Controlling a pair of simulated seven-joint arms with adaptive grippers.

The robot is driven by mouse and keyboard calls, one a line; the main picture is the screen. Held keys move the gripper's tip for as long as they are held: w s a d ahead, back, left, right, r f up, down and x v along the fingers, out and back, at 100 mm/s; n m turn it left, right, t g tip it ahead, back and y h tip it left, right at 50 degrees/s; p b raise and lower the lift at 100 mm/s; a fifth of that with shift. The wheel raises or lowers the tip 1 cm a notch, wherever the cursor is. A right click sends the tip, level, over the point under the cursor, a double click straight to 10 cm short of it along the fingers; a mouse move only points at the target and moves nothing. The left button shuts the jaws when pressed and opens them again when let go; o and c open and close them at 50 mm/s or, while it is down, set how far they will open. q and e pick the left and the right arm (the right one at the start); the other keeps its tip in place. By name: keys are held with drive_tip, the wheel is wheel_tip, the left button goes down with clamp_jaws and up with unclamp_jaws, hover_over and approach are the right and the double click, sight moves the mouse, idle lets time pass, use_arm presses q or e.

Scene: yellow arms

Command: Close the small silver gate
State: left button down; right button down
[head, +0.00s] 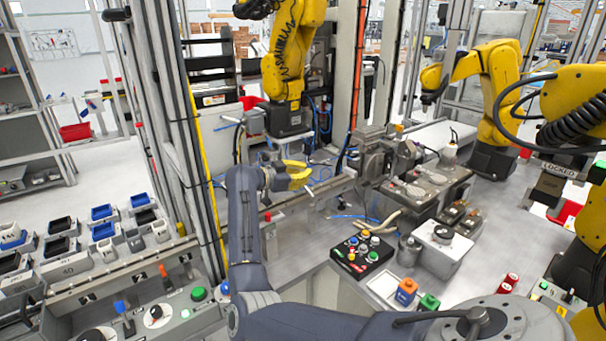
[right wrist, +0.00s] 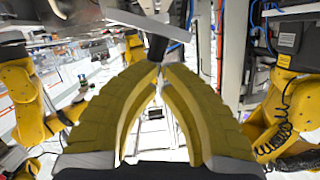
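A small silver plate (right wrist: 150,19), which looks like the gate, shows at the top of the right wrist view. A short dark handle (right wrist: 157,46) sticks out from it towards my fingers. My right gripper (right wrist: 160,67) has its yellow fingertips almost together at the end of this handle. Whether they touch or pinch it I cannot tell. In the head view my right gripper (head: 308,175) is at mid-picture, beside a silver rail (head: 335,185). The gate cannot be made out clearly there. My left gripper is not in view.
A black button box (head: 362,254) stands on the bench right of my forearm. A metal post (head: 172,110) rises to the left. Grey machine units (head: 420,190) stand to the right.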

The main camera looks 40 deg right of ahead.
drive_tip(key=shift+w+f, duration=0.3)
drive_tip(key=shift+w, duration=0.25)
idle(0.6)
